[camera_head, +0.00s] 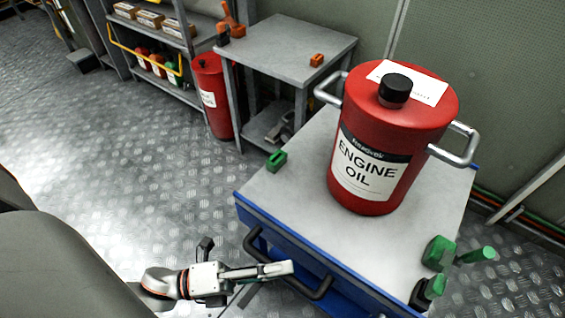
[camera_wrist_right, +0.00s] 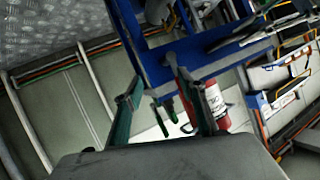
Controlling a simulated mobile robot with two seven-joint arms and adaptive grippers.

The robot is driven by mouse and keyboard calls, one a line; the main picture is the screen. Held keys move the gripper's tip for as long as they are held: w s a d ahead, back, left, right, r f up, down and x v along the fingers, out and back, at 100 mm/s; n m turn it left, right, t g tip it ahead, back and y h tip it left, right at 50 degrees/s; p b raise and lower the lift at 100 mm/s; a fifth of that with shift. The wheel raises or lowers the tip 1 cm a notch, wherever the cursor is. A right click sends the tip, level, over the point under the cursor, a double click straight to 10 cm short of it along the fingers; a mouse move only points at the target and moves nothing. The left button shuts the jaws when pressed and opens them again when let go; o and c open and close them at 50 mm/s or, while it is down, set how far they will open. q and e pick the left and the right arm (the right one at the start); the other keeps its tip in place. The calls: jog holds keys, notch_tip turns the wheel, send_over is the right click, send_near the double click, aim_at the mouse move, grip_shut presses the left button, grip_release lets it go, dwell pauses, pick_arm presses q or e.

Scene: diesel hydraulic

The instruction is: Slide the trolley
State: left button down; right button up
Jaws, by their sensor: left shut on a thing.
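The trolley (camera_head: 290,208) has a pale grey top with blue edges and a dark bar handle (camera_head: 315,290) on its near side. A red engine oil can (camera_head: 366,190) with a black cap stands upright on it. My left gripper (camera_head: 278,270) comes in from the left and is shut on the trolley handle; its fingers hide part of the bar. Blue framework (camera_wrist_right: 185,55) lies beyond those fingers.
Green parts sit on the trolley's left corner (camera_head: 276,160) and right corner (camera_head: 438,252). A grey table (camera_head: 285,45) stands close behind it, with a red canister (camera_head: 210,95) and a shelf rack (camera_head: 165,42) further left. The metal floor (camera_head: 130,150) at left is clear.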

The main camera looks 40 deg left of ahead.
pick_arm(q)
jog(key=c, duration=2)
grip_release()
